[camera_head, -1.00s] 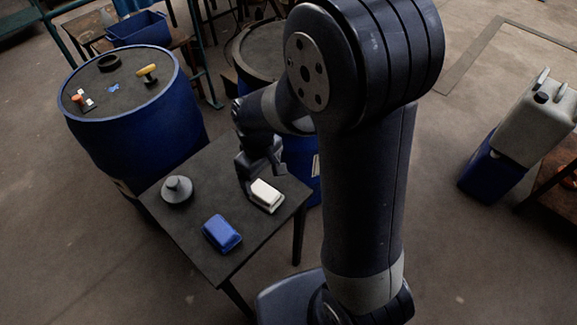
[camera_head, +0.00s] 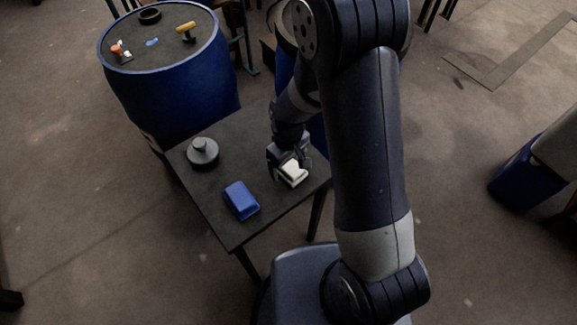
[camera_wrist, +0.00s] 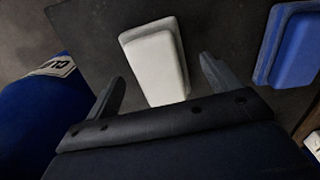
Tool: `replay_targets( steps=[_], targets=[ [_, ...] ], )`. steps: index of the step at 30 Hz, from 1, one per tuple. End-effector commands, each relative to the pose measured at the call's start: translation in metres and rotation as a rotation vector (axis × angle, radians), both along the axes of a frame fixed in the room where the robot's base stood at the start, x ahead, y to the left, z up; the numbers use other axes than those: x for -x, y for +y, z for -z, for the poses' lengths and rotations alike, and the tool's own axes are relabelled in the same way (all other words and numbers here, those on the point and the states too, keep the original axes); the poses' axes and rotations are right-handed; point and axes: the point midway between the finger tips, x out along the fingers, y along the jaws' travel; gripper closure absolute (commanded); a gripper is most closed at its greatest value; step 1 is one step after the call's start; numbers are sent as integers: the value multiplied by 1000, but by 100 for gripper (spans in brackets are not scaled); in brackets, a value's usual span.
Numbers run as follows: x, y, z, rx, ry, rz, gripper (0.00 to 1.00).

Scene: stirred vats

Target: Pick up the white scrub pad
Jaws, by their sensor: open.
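The white scrub pad (camera_head: 293,174) lies on the dark table (camera_head: 225,217) near its right edge, partly hidden by my gripper in the head view. In the wrist view the white scrub pad (camera_wrist: 157,62) lies between and ahead of the fingers. My gripper (camera_head: 290,163) is over the pad, and in the wrist view my gripper (camera_wrist: 162,80) is open with one finger on each side of the pad's near end. The fingers look apart from the pad. I cannot tell how high they are above the table.
A blue pad (camera_head: 241,200) lies left of the white one; the wrist view shows a blue pad (camera_wrist: 291,45) at right. A grey round knobbed object (camera_head: 202,153) stands at the table's left. A blue drum (camera_head: 172,95) with small items on top stands behind.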

Motion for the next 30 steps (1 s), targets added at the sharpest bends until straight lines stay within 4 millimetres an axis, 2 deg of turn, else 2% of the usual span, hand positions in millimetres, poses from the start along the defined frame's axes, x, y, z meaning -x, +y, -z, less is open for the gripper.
replay_targets(
  steps=[4,12,30],
  targets=[
    [0,0,12,1,1,1,15],
    [0,0,14,-1,-1,1,15],
    [0,-1,14,-1,-1,1,64]
  ],
)
